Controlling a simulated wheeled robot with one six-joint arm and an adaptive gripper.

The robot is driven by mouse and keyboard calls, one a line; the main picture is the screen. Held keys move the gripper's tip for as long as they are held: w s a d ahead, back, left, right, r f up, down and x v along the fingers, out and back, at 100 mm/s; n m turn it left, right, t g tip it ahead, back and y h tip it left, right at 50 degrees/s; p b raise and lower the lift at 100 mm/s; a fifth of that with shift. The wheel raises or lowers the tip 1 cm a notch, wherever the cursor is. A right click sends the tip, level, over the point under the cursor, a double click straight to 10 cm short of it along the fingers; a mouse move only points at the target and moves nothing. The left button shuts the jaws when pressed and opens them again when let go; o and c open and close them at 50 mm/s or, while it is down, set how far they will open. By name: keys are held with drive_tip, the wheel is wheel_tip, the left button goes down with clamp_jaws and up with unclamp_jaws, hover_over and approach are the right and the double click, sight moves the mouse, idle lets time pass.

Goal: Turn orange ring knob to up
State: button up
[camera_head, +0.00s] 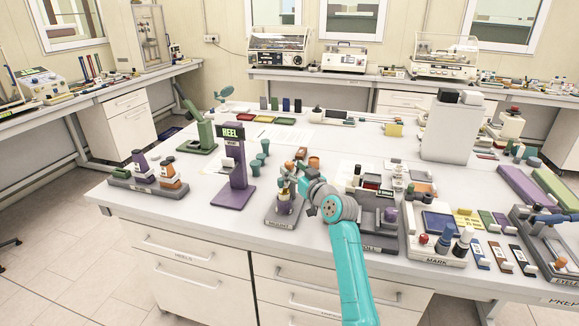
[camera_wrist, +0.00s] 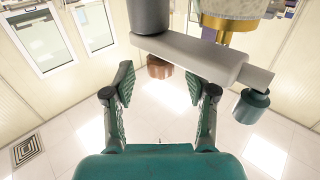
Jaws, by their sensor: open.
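My gripper (camera_head: 299,184) is at a small device with a dark grey base (camera_head: 272,217) near the table's front edge. In the wrist view my gripper (camera_wrist: 160,85) is open, with its two ridged fingers apart and nothing between them. An orange-brown knob (camera_wrist: 159,68) sits under a grey bar (camera_wrist: 190,58), just beyond the fingertips and between their lines. It appears apart from both fingers. Whether it is the orange ring knob, and which way it is turned, I cannot tell. In the head view my arm and gripper hide part of the device.
In the wrist view a teal knob (camera_wrist: 251,106) hangs at the bar's right end, near the right finger. A purple HEEL stand (camera_head: 234,180) and teal pegs (camera_head: 262,153) stand left of the device. A grey block with small parts (camera_head: 379,235) is close on its right.

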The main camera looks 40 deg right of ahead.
drive_tip(key=shift+w+d, duration=0.15)
drive_tip(key=shift+w, duration=1.3)
clamp_jaws()
drive_tip(key=shift+n+y, duration=0.4)
drive_tip(key=shift+y, duration=0.2)
drive_tip(key=n+y, duration=0.2)
drive_tip(key=y, duration=0.1)
drive_tip(key=n+y, duration=0.2)
drive_tip(key=y, duration=0.1)
drive_tip(key=shift+d+g, duration=0.15)
drive_tip(key=shift+g, duration=0.15)
drive_tip(key=shift+n+g+y, duration=0.85)
drive_tip(key=shift+n+y, duration=0.3)
drive_tip(key=shift+y, duration=0.5)
drive_tip(key=shift+n+g+y, duration=0.85)
drive_tip(key=shift+n+y, duration=0.3)
drive_tip(key=shift+y, duration=0.5)
